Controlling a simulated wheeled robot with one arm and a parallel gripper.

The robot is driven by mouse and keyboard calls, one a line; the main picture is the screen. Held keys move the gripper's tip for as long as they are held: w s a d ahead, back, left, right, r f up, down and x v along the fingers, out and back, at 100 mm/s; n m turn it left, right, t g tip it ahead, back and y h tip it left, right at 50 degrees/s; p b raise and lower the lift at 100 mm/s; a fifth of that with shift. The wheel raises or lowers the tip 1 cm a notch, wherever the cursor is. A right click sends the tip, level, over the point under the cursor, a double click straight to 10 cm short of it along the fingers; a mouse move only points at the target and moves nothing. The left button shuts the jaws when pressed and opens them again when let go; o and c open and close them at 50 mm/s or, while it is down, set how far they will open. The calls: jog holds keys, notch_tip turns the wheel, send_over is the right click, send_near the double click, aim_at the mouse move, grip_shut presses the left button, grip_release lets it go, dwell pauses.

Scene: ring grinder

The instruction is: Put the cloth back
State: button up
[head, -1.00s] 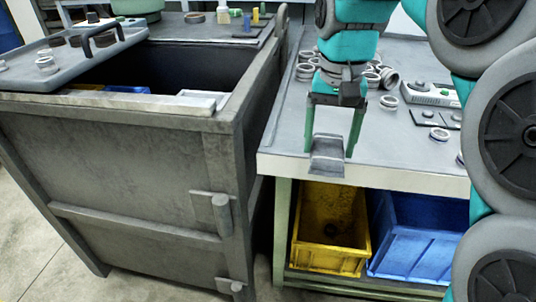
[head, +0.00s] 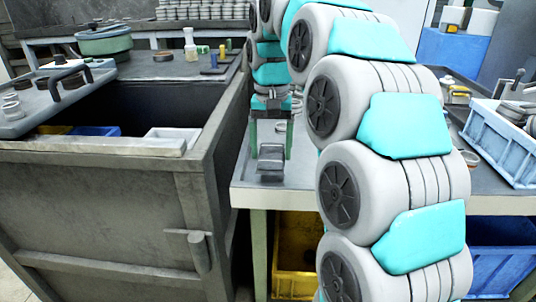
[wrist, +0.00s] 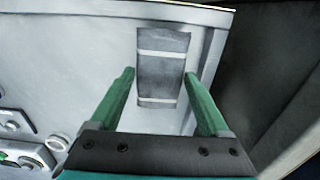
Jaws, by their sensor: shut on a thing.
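The cloth (head: 270,165) is a small dark grey folded piece. In the wrist view the cloth (wrist: 162,78) shows two pale stripes across it. My gripper (head: 271,155) points down near the front left corner of the grey worktable (head: 238,187). I cannot tell whether the cloth touches the tabletop.
A large open metal bin (head: 100,215) stands left of the worktable, with a tray (head: 75,85) over its far left corner. A blue crate (head: 500,140) with parts sits on the worktable's right. My arm hides much of the tabletop. Yellow (head: 297,250) and blue (head: 500,258) bins stand below.

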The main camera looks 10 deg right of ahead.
aim_at(268, 147)
jog(key=shift+w+a, duration=0.1)
jog(key=shift+w, duration=0.95)
jog(key=shift+f, duration=1.85)
jog(key=o, duration=1.2)
jog(key=shift+f, duration=0.15)
jog(key=shift+c, duration=0.2)
